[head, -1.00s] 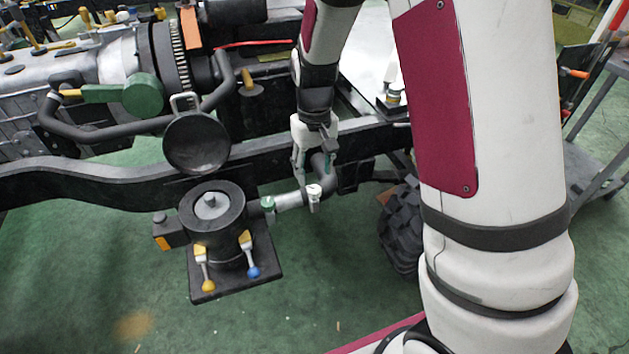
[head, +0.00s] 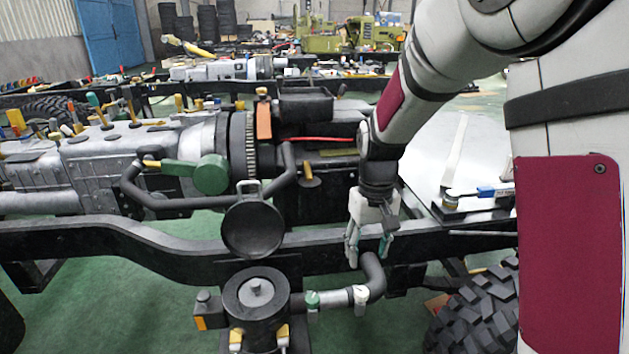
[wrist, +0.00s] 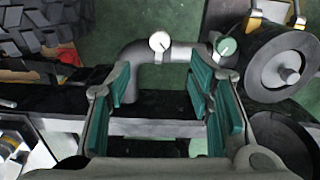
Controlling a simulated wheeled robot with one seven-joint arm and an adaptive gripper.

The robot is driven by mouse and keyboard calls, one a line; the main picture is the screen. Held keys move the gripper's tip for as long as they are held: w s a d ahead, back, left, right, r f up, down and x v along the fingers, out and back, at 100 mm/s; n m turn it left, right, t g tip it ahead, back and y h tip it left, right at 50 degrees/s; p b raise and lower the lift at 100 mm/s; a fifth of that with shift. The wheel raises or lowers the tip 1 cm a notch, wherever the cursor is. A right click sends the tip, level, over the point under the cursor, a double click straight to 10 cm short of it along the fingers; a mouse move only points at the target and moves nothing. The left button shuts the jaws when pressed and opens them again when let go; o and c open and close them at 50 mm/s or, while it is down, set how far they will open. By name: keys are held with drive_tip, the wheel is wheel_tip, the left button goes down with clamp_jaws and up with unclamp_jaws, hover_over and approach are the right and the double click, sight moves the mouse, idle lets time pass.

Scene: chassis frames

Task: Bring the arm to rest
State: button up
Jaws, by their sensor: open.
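My gripper (head: 368,255) points down in front of the dark chassis rail in the head view, above the bent black pipe (head: 373,273). In the wrist view my gripper (wrist: 165,95) shows two green-padded fingers standing wide apart with nothing between them. The pipe (wrist: 180,54) lies beyond and between the fingertips in that view. It carries a white knob (wrist: 159,41) and a green-and-white knob (wrist: 226,46). Whether a finger touches the pipe cannot be told.
A black round canister (head: 256,297) stands at the pipe's left end, under a dark round disc (head: 252,228). A big tyre (head: 480,310) is at lower right. Green floor shows at lower left.

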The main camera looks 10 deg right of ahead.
drive_tip(key=s+r, duration=0.4)
drive_tip(key=s, duration=0.7)
drive_tip(key=s+r+t, duration=0.1)
drive_tip(key=s+r, duration=0.4)
drive_tip(key=s, duration=0.6)
drive_tip(key=s+r, duration=0.4)
drive_tip(key=s, duration=0.6)
wheel_tip(320, 180, up, 18)
drive_tip(key=t+p, duration=0.3)
drive_tip(key=p, duration=1.3)
drive_tip(key=shift+d+m+p, duration=0.2)
drive_tip(key=shift+m+p, duration=0.1)
drive_tip(key=shift+p, duration=0.1)
drive_tip(key=shift+f, duration=0.1)
